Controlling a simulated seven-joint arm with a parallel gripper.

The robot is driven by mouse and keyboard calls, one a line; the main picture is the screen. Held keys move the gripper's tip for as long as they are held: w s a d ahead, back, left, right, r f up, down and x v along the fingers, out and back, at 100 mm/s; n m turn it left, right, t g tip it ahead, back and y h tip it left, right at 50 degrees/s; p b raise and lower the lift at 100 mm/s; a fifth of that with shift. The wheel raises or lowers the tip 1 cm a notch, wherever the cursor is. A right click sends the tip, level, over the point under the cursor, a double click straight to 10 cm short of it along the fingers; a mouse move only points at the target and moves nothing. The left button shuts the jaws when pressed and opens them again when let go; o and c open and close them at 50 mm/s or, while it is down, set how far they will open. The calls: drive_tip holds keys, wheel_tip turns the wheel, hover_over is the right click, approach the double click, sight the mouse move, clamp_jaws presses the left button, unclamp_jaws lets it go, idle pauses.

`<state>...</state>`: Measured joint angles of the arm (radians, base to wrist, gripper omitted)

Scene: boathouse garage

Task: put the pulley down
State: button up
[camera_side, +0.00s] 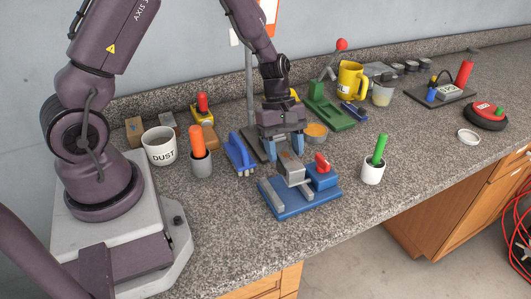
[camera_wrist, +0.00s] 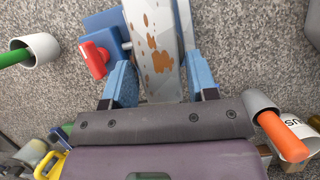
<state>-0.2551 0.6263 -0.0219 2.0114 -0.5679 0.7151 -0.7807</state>
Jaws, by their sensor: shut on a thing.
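My gripper (camera_side: 285,150) has blue fingers pointing down over a blue fixture (camera_side: 283,207) with a red-handled blue block (camera_side: 322,175). The fingers are shut on a grey metal piece with rust-brown spots (camera_side: 291,163), which I take to be the pulley; no round wheel shows. In the wrist view the piece (camera_wrist: 157,42) lies between the two fingers (camera_wrist: 160,80) and reaches past the top edge. The fixture's blue block and red handle (camera_wrist: 93,60) are just left of it there. I cannot tell whether the piece touches the fixture.
A white cup with a green handle (camera_side: 372,173) stands right of the fixture. A blue brush-like tool (camera_side: 240,153), a grey cup with an orange handle (camera_side: 201,163) and a DUST mug (camera_side: 160,147) stand left. Speckled worktop (camera_side: 225,220) is clear in front, to its edge.

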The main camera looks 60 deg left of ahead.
drive_tip(key=shift+d+n, duration=0.1)
drive_tip(key=shift+n, duration=0.4)
hover_over(282, 185)
drive_tip(key=shift+d+f, duration=0.15)
drive_tip(key=shift+f, duration=1.5)
drive_tip(key=shift+d+f, duration=0.1)
drive_tip(key=shift+f, duration=1.5)
drive_tip(key=shift+f, duration=0.2)
drive_tip(key=o, duration=1.1)
drive_tip(key=shift+o, duration=0.6)
drive_tip(key=shift+a+r, duration=0.2)
drive_tip(key=shift+r, duration=0.2)
drive_tip(key=v, duration=1.2)
drive_tip(key=shift+s, duration=0.25)
